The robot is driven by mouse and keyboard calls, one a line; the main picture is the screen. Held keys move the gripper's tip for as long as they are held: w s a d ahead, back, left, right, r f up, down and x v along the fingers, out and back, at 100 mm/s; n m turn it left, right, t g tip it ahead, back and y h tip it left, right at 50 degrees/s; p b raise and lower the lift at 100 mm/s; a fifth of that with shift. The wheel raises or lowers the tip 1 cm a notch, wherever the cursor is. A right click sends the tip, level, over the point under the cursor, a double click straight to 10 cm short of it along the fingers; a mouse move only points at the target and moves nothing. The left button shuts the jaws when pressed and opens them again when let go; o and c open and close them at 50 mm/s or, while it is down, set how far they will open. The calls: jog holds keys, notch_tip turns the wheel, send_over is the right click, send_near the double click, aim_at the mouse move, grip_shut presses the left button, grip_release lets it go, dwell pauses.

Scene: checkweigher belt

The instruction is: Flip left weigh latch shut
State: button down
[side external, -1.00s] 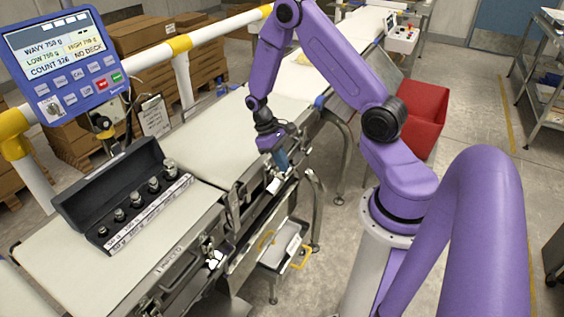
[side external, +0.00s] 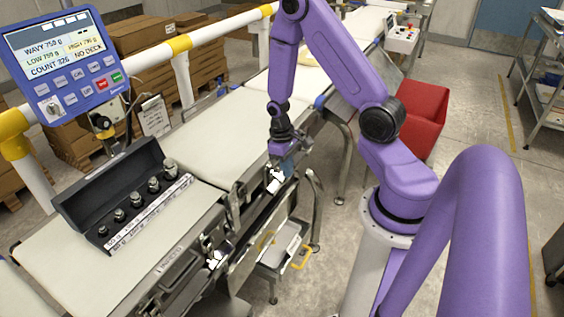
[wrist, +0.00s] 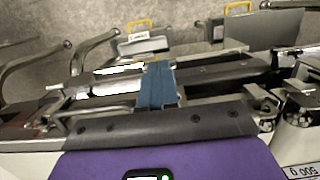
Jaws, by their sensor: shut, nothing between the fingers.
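My gripper (side external: 285,167) is shut and empty, pointing down at the near side rail of the weigh belt. In the wrist view its blue fingers (wrist: 157,85) are together over the rail. A bright metal latch part (side external: 275,181) shows just below the fingers in the side view; whether they touch it I cannot tell. A second bright latch part (side external: 216,259) sits on the same rail, nearer the camera. In the wrist view, metal latch hardware (wrist: 265,108) shows to the right of the fingers. Which is the left latch, and its exact angle, I cannot tell.
An open black case of weights (side external: 130,195) stands on the near belt (side external: 150,250). A control display (side external: 68,65) is at upper left. A tray with a yellow handle (side external: 301,258) is below the rail. A red bin (side external: 420,115) stands behind my arm.

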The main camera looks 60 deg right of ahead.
jog(key=shift+s+f, duration=0.5)
jog(key=shift+f, duration=3.2)
jog(key=shift+w, duration=0.1)
notch_tip(320, 180, up, 17)
send_over(282, 179)
jog(key=shift+a, duration=0.1)
